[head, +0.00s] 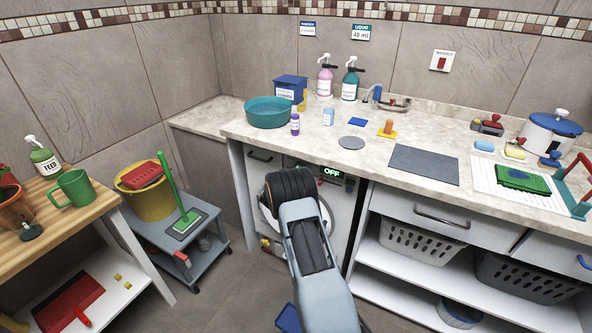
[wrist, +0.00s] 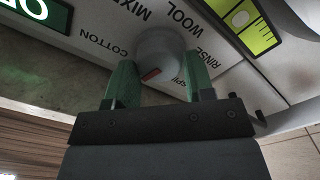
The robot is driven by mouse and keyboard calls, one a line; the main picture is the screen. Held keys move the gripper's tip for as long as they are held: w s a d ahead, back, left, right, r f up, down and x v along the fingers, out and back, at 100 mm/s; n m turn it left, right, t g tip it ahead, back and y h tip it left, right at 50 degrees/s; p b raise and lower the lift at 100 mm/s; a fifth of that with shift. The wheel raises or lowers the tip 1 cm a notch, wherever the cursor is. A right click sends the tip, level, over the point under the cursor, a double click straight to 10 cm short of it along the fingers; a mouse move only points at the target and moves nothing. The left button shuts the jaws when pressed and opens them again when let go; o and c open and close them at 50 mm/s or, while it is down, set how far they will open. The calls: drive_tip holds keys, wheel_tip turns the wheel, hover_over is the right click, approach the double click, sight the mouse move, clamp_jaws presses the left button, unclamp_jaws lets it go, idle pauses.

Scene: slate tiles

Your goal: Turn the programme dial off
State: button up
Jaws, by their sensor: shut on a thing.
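The programme dial (wrist: 160,52) is a pale grey round knob on the washing machine front, with a small red mark (wrist: 151,73) on it. The words COTTON, MIX, WOOL, RINSE and a partly covered SPIN are printed around it. My gripper (wrist: 162,80) has its green fingers on both sides of the knob and is shut on it. My arm hides the dial and fingertips there.
The counter (head: 300,138) above holds a teal basin (head: 268,112), bottles and a grey mat (head: 424,165). A small grey trolley (head: 185,245) stands left of the machine. A drawer (head: 435,215) and shelves with baskets are on the right.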

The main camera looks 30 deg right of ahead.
drive_tip(key=shift+d+n+p, duration=0.1)
drive_tip(key=shift+n+p, duration=0.3)
drive_tip(key=shift+n, duration=1)
drive_tip(key=o, duration=0.9)
drive_tip(key=v, duration=1.4)
drive_tip(key=shift+f, duration=0.1)
